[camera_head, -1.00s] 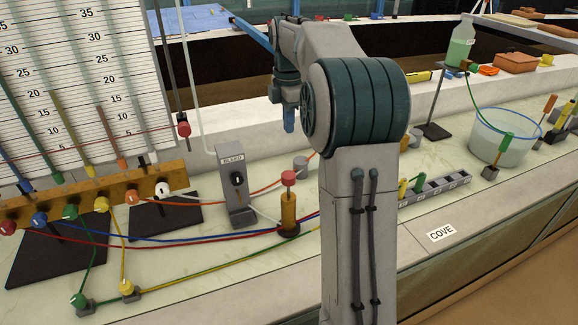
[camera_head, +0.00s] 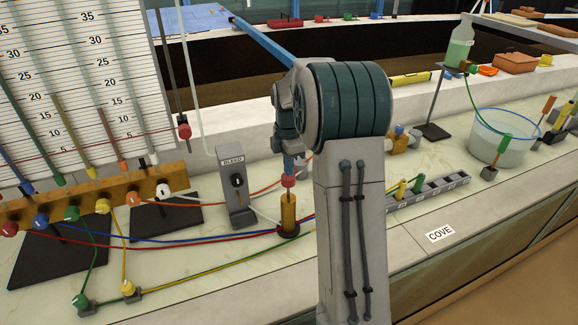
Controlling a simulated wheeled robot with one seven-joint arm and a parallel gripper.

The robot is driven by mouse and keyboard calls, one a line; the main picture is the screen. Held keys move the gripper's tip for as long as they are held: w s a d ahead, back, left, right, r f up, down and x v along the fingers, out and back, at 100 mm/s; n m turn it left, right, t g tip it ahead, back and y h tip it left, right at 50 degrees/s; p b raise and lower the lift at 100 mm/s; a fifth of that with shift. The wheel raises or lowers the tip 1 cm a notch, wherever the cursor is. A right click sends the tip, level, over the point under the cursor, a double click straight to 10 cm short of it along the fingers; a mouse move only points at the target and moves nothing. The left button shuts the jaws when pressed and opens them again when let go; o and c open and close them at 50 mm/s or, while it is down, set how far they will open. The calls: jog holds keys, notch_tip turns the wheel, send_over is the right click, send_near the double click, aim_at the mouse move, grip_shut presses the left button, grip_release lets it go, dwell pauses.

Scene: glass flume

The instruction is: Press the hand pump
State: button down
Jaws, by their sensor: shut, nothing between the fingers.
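The hand pump (camera_head: 288,212) is an upright yellow cylinder on a dark round base, with a red knob (camera_head: 288,182) on top. It stands on the pale bench just left of my arm. My wrist partly hides the space behind the pump.
A grey BLEED box (camera_head: 237,188) stands close to the pump's left. Red, blue and green-yellow tubes run along the bench near its base. A grey rack (camera_head: 440,188) and a clear tub (camera_head: 500,150) are to the right. A gauge board (camera_head: 95,85) stands left.

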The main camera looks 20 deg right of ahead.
aim_at(289, 182)
jog(key=shift+f, duration=0.45)
notch_tip(289, 182, down, 5)
jog(key=b, duration=0.3)
jog(key=shift+s, duration=0.1)
jog(key=shift+f, duration=0.15)
notch_tip(289, 182, up, 15)
jog(key=p, duration=0.2)
jog(key=shift+f, duration=0.2)
dwell(2.6)
